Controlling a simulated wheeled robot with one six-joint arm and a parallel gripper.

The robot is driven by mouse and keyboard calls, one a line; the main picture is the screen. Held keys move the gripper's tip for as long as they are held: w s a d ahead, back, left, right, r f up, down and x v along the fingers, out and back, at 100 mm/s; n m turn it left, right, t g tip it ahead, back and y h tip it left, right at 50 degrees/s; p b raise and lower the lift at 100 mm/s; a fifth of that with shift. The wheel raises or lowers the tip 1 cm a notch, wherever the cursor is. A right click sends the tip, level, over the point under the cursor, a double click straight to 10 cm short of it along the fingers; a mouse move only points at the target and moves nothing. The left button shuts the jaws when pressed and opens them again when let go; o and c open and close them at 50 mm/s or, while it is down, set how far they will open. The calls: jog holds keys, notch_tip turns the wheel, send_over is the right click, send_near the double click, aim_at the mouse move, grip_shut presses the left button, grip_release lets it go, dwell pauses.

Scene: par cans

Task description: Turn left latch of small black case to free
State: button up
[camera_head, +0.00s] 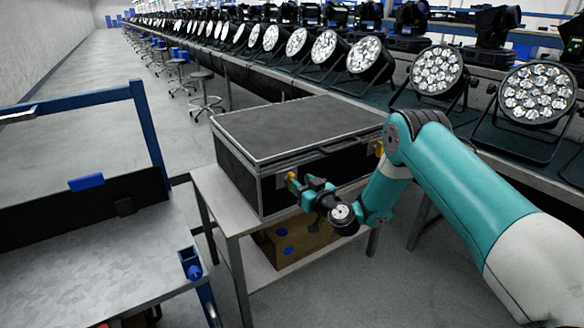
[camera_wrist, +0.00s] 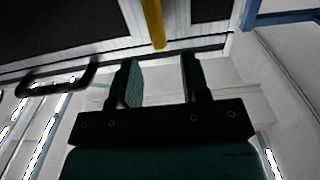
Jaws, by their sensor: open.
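The small black case (camera_head: 300,125) with pale metal edges lies closed on a grey stand. Its left latch (camera_head: 291,177) is yellow and sits on the front face near the left corner; it also shows as a yellow bar in the wrist view (camera_wrist: 152,22). The right latch (camera_head: 379,148) is yellow and partly behind my arm. My gripper (camera_head: 312,184) is open in front of the left latch. In the wrist view my gripper (camera_wrist: 160,72) has empty space between its fingers, and the yellow bar ends just beyond the tips, apart from them.
The case's dark handle (camera_wrist: 58,80) is left of the fingers in the wrist view. A cardboard box (camera_head: 300,238) sits on the stand's lower shelf. A long bench of par cans (camera_head: 437,70) runs behind. A grey cart (camera_head: 90,260) with a blue frame stands at left.

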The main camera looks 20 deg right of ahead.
aim_at(294, 177)
jog(key=shift+p+x, duration=0.4)
jog(key=shift+x, duration=2.5)
jog(key=shift+c, duration=0.4)
grip_shut()
